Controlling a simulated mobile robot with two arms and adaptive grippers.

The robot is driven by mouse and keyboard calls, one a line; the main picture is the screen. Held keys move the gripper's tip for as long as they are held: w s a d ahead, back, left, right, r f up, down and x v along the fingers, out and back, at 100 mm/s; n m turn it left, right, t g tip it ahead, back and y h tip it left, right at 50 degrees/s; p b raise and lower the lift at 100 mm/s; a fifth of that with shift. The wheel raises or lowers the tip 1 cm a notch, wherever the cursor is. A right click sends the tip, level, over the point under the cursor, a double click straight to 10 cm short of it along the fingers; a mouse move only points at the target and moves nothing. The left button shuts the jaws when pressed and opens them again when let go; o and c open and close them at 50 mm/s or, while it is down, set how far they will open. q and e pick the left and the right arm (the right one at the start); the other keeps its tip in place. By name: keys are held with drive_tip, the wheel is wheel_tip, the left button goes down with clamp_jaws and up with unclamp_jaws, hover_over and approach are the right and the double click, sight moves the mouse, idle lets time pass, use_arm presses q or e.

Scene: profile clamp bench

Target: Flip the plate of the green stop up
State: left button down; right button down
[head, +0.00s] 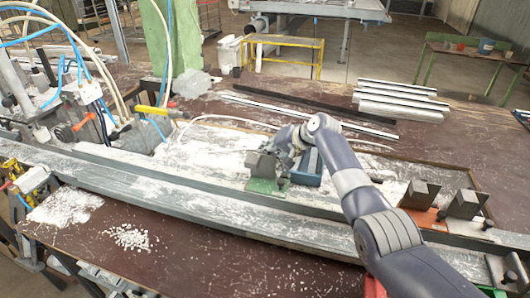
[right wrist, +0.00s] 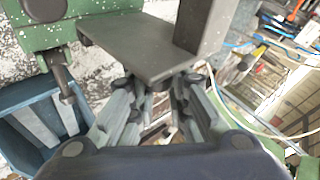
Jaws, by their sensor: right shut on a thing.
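The green stop (head: 268,187) sits on the powder-covered bench by the long grey rail. Its dark grey plate (head: 260,164) stands above the green base, on the left of my gripper. In the right wrist view, the plate (right wrist: 138,45) reaches across above the fingers, and part of the green base (right wrist: 45,28) shows at the upper left. My right gripper (head: 287,150) is at the plate's edge. In the wrist view its fingertips (right wrist: 160,88) meet the plate's near edge and are shut on it. The exact plate angle is hard to tell. My left gripper is out of view.
A blue box (head: 308,170) stands just right of the green stop, close to my gripper. An orange stop (head: 424,217) with dark grey blocks is further right. The long grey rail (head: 180,190) runs along the front. Pale profiles (head: 400,100) lie at the back.

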drive_tip(key=shift+w+d, duration=0.15)
drive_tip(key=shift+d, duration=0.3)
drive_tip(key=c, duration=1.6)
unclamp_jaws()
drive_tip(key=shift+o, duration=0.4)
drive_tip(key=shift+d, duration=0.35)
drive_tip(key=v, duration=1.2)
